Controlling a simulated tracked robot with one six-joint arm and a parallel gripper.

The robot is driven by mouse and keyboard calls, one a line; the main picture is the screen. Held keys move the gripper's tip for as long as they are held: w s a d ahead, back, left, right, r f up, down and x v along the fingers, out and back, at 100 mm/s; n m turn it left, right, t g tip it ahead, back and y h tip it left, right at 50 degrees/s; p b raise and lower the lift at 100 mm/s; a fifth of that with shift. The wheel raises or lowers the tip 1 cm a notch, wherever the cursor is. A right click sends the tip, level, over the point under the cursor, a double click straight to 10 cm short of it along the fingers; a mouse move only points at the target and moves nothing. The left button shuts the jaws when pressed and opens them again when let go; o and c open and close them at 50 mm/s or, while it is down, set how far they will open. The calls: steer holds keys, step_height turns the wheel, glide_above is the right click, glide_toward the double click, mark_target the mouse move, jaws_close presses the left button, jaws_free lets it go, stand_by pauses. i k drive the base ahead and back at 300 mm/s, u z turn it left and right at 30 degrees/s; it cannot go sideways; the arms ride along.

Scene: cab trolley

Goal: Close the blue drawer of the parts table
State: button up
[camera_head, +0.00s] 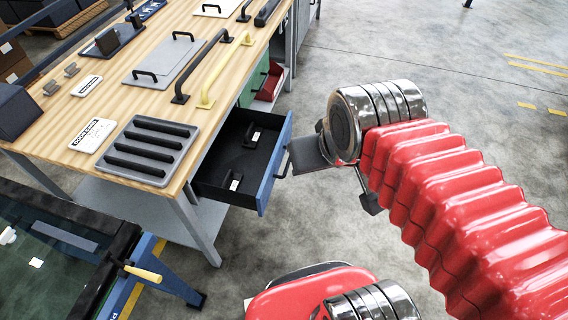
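The blue drawer (274,168) of the parts table (185,196) is pulled out, with its blue front facing right and a dark handle (283,168) on it. Its black inside shows, holding two small dark parts with white labels. My gripper (312,154) is at the end of my red arm, just right of the drawer front. A flat grey part of it is close to the handle; I cannot tell whether they touch. Most of the gripper is hidden behind the metal wrist, so its opening is unclear. It holds nothing that I can see.
On the tabletop are a grey tray with black bars (148,150), a grey plate with handles (165,62) and a yellow handle (222,75). A green drawer (252,82) and an open red drawer (268,88) sit farther back. Grey floor (420,60) to the right is clear.

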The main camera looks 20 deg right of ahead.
mark_target(259, 166)
steer(key=z, duration=0.05)
steer(key=k, duration=0.5)
steer(key=u, duration=0.9)
steer(key=i, duration=0.75)
steer(key=z, duration=0.1)
